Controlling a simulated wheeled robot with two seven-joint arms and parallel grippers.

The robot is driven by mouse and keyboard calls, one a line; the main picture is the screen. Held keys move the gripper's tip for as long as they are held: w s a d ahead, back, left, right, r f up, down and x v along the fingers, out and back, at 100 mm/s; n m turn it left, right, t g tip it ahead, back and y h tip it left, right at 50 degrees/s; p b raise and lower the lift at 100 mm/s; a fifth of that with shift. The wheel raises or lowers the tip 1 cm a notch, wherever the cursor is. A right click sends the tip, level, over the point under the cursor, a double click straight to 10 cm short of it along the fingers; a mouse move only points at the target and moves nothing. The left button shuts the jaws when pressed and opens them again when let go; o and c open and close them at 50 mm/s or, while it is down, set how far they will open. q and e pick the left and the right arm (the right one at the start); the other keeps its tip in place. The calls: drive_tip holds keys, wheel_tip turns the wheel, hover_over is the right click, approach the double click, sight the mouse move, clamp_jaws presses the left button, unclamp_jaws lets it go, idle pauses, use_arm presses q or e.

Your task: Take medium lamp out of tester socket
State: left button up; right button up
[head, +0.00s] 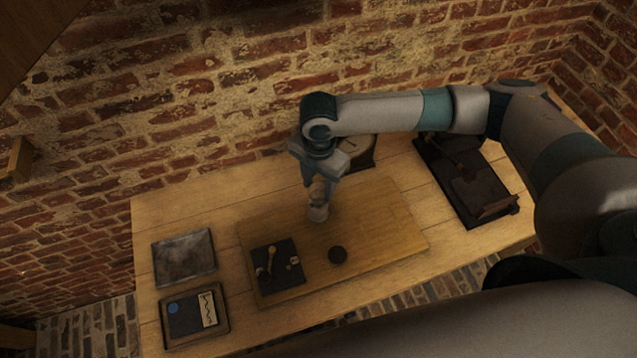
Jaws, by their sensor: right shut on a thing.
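My right gripper (318,187) reaches down over the wooden board and is shut on a small pale, rounded piece (318,211), which looks like the medium lamp. Its upper part is hidden between the fingers. I cannot tell whether its lower end is seated in a socket or clear of the board; no socket shows plainly. My left gripper is not in view.
The wooden board (385,235) lies on the table. A grey tray (184,258) and framed panel (190,322) lie left; a dark tray (437,165) lies right.

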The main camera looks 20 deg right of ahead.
drive_tip(key=shift+r+p, duration=0.75)
drive_tip(key=shift+r, duration=0.35)
drive_tip(key=shift+r, duration=2.5)
